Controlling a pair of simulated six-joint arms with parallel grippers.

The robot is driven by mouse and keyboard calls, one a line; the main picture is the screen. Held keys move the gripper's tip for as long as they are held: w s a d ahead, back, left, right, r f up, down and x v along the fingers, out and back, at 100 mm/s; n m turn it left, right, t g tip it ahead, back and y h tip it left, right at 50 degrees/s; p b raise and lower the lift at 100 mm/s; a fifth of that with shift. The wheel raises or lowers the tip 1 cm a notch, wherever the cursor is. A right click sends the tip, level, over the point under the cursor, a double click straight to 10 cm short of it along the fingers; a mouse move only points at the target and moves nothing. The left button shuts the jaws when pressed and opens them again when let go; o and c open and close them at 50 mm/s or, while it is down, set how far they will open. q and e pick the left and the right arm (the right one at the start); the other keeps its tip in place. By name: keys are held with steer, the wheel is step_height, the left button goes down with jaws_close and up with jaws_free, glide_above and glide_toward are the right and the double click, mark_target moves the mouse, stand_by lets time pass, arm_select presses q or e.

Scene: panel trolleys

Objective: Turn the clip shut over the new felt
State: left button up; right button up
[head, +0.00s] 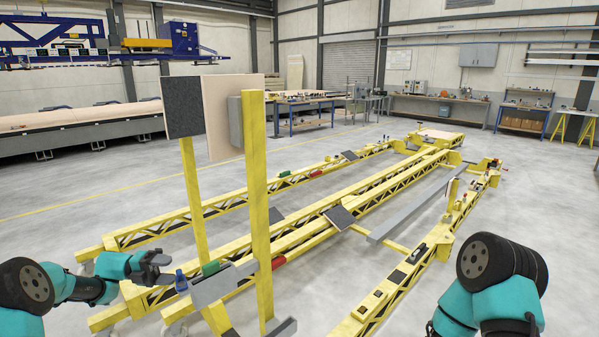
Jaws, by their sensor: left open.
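My left gripper (162,268) is open at lower left, just left of a small blue piece (181,281) by the near yellow post; no gap between them is clear. I cannot tell whether this piece is the clip. A green piece (210,268) and a red piece (278,262) sit on the trolley beam near the posts. A dark grey felt-like pad (184,107) faces me at the top of the left post. Another dark pad (340,217) lies across the middle beam. Which felt is new is unclear. My right arm shows at lower right, its gripper out of view.
Two upright yellow posts (256,190) stand right of my left gripper, with a pale panel (224,125) at the top. Long yellow trolley beams (160,228) run away from me. A grey bar (415,205) lies along the right side. Grey floor is open at left.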

arm_select(q)
steer(key=shift+a, duration=0.1)
steer(key=a, duration=0.3)
steer(key=shift+w+a, duration=0.1)
steer(key=shift+a, duration=0.3)
stand_by(0.4)
